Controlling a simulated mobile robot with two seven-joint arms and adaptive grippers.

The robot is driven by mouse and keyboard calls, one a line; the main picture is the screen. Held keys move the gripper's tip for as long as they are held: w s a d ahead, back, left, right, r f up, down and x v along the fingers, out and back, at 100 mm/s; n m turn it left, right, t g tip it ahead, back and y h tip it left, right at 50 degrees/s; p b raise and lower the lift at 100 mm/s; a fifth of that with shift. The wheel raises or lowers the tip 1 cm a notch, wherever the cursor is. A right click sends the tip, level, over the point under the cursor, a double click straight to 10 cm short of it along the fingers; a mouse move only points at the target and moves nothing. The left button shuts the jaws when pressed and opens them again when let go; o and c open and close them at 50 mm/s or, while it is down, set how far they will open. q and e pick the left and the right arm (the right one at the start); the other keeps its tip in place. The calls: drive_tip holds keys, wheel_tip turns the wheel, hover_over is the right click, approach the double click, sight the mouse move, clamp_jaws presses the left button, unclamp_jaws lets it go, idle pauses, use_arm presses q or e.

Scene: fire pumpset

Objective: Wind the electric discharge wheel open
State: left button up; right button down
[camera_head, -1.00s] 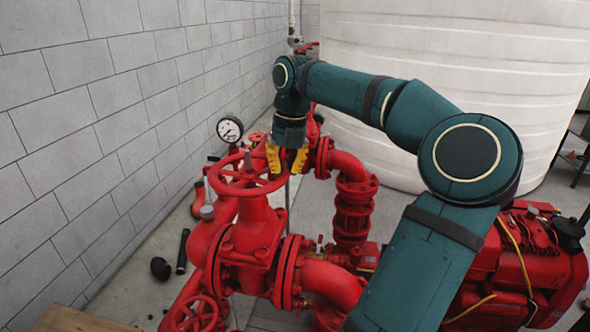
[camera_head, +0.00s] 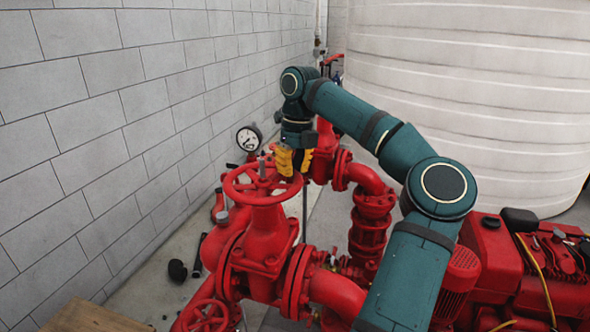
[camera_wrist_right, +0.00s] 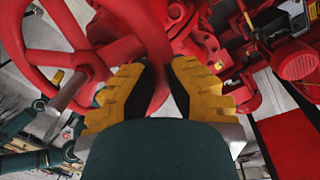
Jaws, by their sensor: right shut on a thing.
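The electric discharge wheel is a red spoked handwheel (camera_head: 235,192) lying nearly flat on top of a red valve (camera_head: 266,242) in the head view. A threaded stem rises through its hub. My right gripper (camera_head: 293,162), with yellow fingers, reaches down to the far right part of the rim. In the right wrist view, the fingers (camera_wrist_right: 160,78) sit on both sides of the red rim, which passes between them, and the gripper is shut on it. The wheel's spokes and hub (camera_wrist_right: 85,65) show at left there. My left gripper is not in view.
A pressure gauge (camera_head: 249,138) stands just behind the wheel, near the grey block wall (camera_head: 90,130). A smaller red handwheel (camera_head: 205,318) is low in front. Red pipework (camera_head: 370,225) and a red engine (camera_head: 520,265) lie to the right. A white tank (camera_head: 470,90) fills the back.

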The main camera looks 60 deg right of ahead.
drive_tip(key=shift+f, duration=0.1)
idle(0.3)
drive_tip(key=c, duration=0.9)
unclamp_jaws()
drive_tip(key=shift+w, duration=0.2)
drive_tip(key=shift+s, duration=0.15)
